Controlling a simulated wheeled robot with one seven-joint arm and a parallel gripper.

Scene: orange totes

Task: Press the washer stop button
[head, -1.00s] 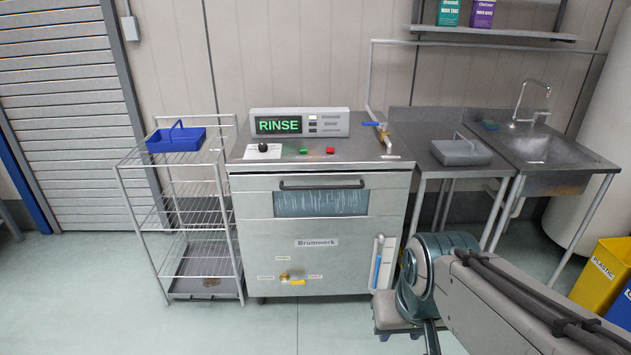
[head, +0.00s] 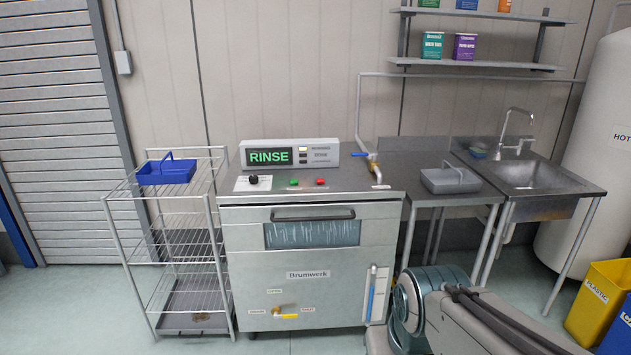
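The washer (head: 245,262) is a steel cabinet marked "Brumwerk" in the middle of the head view. Its display (head: 268,157) reads RINSE in green. On its top panel are a red button (head: 320,181), a green button (head: 294,182) and a black knob (head: 253,179). I cannot read which button is marked stop; red is the only red one. Water streaks show behind the window (head: 312,234) under the dark handle. My arm is at the lower right, in front of and below the panel; my gripper is out of the frame.
A wire rack (head: 163,200) with a blue caddy (head: 167,172) stands left of the washer. A blue-handled valve pipe (head: 371,160) rises at the panel's right rear. A steel table with a grey caddy (head: 450,180) and a sink (head: 538,175) stand right. Yellow bin (head: 600,297) is lower right.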

